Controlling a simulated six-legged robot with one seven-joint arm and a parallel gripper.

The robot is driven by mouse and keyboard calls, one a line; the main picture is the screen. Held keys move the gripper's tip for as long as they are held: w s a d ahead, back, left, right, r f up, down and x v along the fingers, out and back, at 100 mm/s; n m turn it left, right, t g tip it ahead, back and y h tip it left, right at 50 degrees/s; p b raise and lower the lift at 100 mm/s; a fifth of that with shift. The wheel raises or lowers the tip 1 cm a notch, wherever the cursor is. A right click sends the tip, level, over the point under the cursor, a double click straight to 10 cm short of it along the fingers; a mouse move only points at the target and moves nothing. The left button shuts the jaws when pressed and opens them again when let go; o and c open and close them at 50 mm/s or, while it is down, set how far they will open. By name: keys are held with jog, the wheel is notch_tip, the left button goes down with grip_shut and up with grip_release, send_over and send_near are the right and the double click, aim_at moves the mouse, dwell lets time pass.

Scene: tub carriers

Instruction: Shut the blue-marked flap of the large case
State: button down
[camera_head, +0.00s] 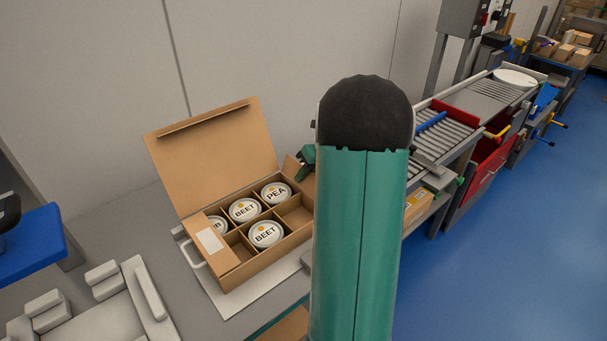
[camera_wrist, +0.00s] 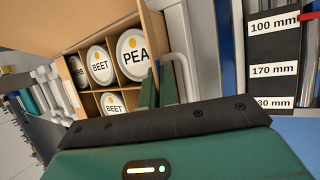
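The large case (camera_head: 262,268) is an open cardboard box, with its tall lid (camera_head: 215,150) raised at the back. Dividers hold several white tubs marked BEET and PEA; a front right cell is empty. A flap (camera_head: 210,240) with a white label lies inward over the left end. Another flap (camera_head: 293,170) stands at the right end, partly hidden by my arm. My gripper (camera_head: 308,160) is beside the right end. Contact cannot be told.
The case sits on a pale board (camera_head: 222,300) on a grey bench. White handles (camera_head: 192,254) stand at its ends. A grey fixture (camera_head: 110,310) is at front left. A roller conveyor (camera_head: 455,130) is at right. My arm blocks the middle of the head view.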

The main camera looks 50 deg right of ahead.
aim_at(290, 197)
jog(key=shift+a+r, duration=0.1)
jog(key=h, duration=0.1)
jog(key=a+h, duration=0.1)
jog(key=n+h, duration=0.1)
jog(key=shift+w+a+r+g+h, duration=0.15)
jog(key=shift+a+g+h, duration=0.15)
jog(key=shift+h, duration=0.1)
jog(key=shift+w+a+f+n+g+h, duration=0.1)
jog(key=shift+a+f+n+h, duration=0.2)
jog(key=shift+h, duration=1.15)
jog(key=shift+s+a+f+n+g+h, duration=0.1)
jog(key=shift+a+n+h, duration=0.35)
jog(key=shift+h, duration=1.05)
jog(key=shift+w+a+f+n+g+h, duration=0.15)
jog(key=shift+a+h, duration=0.35)
jog(key=shift+h, duration=0.95)
jog(key=shift+a+f+n+h, duration=0.15)
jog(key=shift+f+h, duration=0.1)
jog(key=shift+h, duration=0.4)
jog(key=shift+a+f+n+h, duration=0.15)
jog(key=shift+f+h, duration=0.05)
jog(key=shift+h, duration=0.75)
jog(key=c, duration=1.6)
grip_release()
jog(key=shift+c, duration=0.2)
